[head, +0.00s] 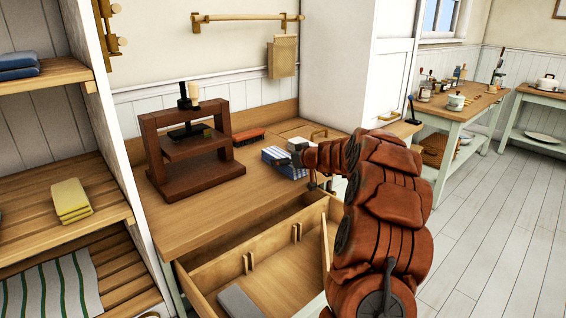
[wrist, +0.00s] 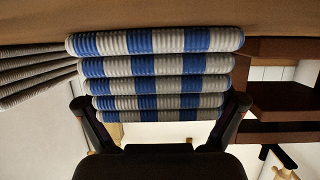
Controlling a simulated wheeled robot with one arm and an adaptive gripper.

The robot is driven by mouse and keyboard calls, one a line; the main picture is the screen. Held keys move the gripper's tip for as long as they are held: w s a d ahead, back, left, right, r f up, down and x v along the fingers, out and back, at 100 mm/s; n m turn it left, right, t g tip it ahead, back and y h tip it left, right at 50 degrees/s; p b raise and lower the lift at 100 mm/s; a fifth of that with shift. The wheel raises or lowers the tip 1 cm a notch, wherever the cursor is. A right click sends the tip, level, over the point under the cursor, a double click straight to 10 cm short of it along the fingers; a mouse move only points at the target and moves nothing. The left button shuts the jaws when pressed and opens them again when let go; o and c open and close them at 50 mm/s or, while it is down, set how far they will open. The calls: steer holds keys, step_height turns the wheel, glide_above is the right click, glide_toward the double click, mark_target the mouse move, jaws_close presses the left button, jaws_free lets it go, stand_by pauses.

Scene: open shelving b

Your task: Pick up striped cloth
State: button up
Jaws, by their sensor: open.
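A folded blue-and-white striped cloth (head: 272,157) lies on the wooden workbench, just in front of my gripper (head: 295,152). In the wrist view the striped cloth (wrist: 160,75) fills the middle as a stack of several folded layers. My gripper (wrist: 160,108) is open there, with one dark finger on each side of the lower layers in the picture. The fingers look very near the cloth's sides; I cannot tell whether they touch. My arm hides part of the bench beside the cloth in the head view.
A brown wooden press (head: 188,150) and a red-brown brush (head: 248,136) stand on the bench. An open drawer (head: 215,272) juts out below. Shelves at left hold a yellow cloth (head: 69,200) and a green-striped cloth (head: 55,285). A grey folded stack (wrist: 35,75) is beside the striped cloth.

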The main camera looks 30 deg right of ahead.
steer(key=shift+c, duration=0.2)
steer(key=c, duration=1.2)
steer(key=shift+r, duration=0.1)
